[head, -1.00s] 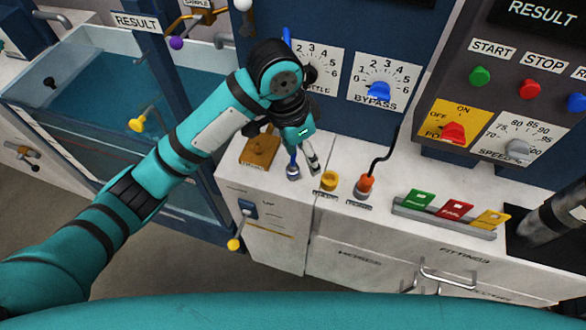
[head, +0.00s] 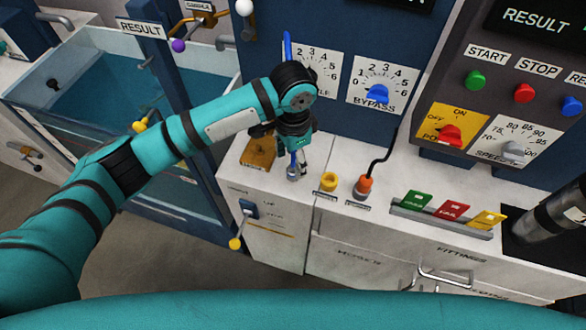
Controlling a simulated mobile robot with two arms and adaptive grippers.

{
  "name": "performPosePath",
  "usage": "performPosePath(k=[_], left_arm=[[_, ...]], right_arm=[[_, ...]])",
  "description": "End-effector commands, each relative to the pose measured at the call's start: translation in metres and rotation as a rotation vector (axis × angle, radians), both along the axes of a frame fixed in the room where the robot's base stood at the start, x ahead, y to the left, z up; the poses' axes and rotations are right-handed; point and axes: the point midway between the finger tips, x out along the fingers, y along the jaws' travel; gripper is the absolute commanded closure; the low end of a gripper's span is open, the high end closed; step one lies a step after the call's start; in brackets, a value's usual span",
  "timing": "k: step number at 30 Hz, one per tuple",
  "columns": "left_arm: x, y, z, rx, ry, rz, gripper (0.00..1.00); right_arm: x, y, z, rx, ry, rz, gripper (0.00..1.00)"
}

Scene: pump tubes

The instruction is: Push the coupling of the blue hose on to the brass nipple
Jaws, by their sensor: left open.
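The blue hose's coupling (head: 292,174) stands at the counter's back left, with a short blue length above it. More blue hose (head: 287,46) shows against the panel above my arm; my wrist hides the part between. A brass-coloured block (head: 257,152) sits left of the coupling. Its upper part is behind my gripper and arm, so I cannot make out the brass nipple clearly. My left gripper (head: 299,168) points down at the coupling, its open fingers close around or beside it. I cannot tell whether they touch it. My right gripper is not in view.
A yellow socket (head: 328,182) and an orange plug (head: 364,184) with a black cable stand to the right. Coloured cards (head: 451,208) fill a rack beyond them. The dial panel rises behind. A water tank (head: 100,85) lies left.

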Motion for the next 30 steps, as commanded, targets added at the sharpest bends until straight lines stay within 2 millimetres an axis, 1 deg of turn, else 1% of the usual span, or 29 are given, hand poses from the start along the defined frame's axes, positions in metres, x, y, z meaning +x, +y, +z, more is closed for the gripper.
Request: performPosePath(k=[5,10,12,15,18,23,26,30], left_arm=[[0.0,0.0,-0.011,0.001,0.002,0.002,0.43],[0.004,0.001,-0.034,0.001,0.002,0.002,0.43],[0.004,0.0,-0.045,0.001,0.0,0.001,0.43],[0.004,0.0,-0.055,0.0,-0.001,0.001,0.43],[0.004,0.0,-0.058,0.0,-0.004,0.0,0.43],[0.004,0.0,-0.058,0.0,-0.004,0.0,0.43],[0.004,0.0,-0.058,0.0,-0.004,0.001,0.55],[0.004,0.0,-0.058,0.0,-0.004,0.001,0.73]], right_arm=[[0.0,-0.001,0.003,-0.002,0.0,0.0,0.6],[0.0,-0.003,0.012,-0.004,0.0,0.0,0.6],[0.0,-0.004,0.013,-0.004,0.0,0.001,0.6],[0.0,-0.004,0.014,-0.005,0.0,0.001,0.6],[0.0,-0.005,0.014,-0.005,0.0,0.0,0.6],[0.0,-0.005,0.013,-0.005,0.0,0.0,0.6],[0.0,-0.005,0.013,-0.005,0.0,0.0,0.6],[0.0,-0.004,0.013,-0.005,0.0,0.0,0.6]])
